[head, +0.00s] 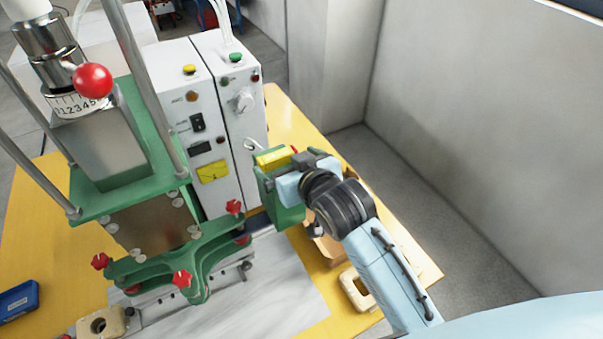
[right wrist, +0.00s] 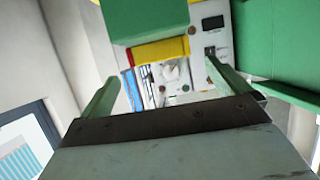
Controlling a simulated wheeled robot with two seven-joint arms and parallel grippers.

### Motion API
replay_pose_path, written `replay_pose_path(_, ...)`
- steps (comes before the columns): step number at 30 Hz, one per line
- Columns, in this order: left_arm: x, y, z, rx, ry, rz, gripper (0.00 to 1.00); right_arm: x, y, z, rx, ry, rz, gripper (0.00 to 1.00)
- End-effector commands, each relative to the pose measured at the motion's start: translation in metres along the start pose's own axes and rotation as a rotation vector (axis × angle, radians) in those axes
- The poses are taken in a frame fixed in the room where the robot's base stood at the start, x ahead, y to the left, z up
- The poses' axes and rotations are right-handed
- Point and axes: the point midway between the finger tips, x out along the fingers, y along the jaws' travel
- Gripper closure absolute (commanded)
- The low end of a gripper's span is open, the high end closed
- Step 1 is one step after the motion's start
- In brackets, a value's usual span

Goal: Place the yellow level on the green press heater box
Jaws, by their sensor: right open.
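The yellow level (head: 272,158) lies on top of the green press heater box (head: 284,205), beside the white control cabinets. In the right wrist view the level (right wrist: 160,50), with a red end, lies against the green box (right wrist: 145,18). My right gripper (head: 290,174) is beside the level and box; its fingertips are partly hidden in the head view. In the right wrist view its two green fingers (right wrist: 163,72) are spread, with nothing held between them. The level shows beyond the fingers, apart from them. My left gripper is not in view.
A green press frame (head: 180,250) with red knobs stands left of the heater box. White control cabinets (head: 205,130) stand behind. Beige blocks (head: 355,290) lie on the yellow table (head: 300,120) near my right arm. A blue item (head: 18,300) lies at the left edge.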

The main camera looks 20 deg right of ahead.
Motion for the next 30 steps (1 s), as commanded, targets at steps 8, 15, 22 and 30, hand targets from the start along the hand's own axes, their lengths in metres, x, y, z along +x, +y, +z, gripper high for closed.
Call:
replay_pose_path(8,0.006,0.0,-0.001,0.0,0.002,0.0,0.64,-0.046,0.0,0.001,0.0,0.0,0.0,0.0)
replay_pose_path(15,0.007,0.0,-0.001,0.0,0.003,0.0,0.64,-0.062,0.0,0.0,-0.001,-0.001,0.0,0.0)
replay_pose_path(22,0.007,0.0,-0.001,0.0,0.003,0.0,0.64,-0.062,0.0,0.0,0.0,-0.001,0.0,0.0)
replay_pose_path(30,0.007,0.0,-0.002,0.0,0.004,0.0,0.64,-0.062,0.0,0.0,0.0,0.0,0.0,0.0)
